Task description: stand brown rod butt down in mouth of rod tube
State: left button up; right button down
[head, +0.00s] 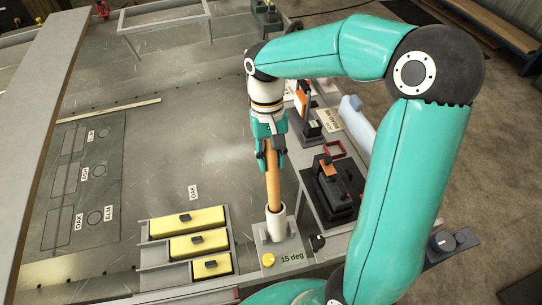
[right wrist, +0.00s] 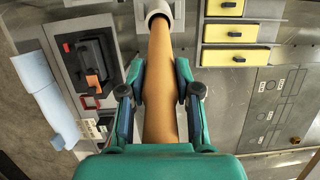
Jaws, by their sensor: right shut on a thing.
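The brown rod (head: 273,185) is held close to upright by my right gripper (head: 269,148), which is shut on its upper part. In the right wrist view the rod (right wrist: 159,65) runs between both fingers toward the white rod tube (right wrist: 158,10). In the head view its lower end meets the mouth of the rod tube (head: 276,224), which stands on a plate marked "15 deg". The end seems to be at or inside the mouth; how deep it sits cannot be told. My left gripper is not in view.
Yellow drawer-like blocks (head: 187,223) in a grey rack stand left of the tube.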

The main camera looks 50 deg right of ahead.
aim_at(274, 189)
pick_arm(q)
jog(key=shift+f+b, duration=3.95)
pick_arm(e)
jog(key=shift+x, duration=5)
jog(key=c, duration=0.7)
grip_release()
jog(key=shift+c, duration=0.2)
jog(key=shift+v, duration=3.95)
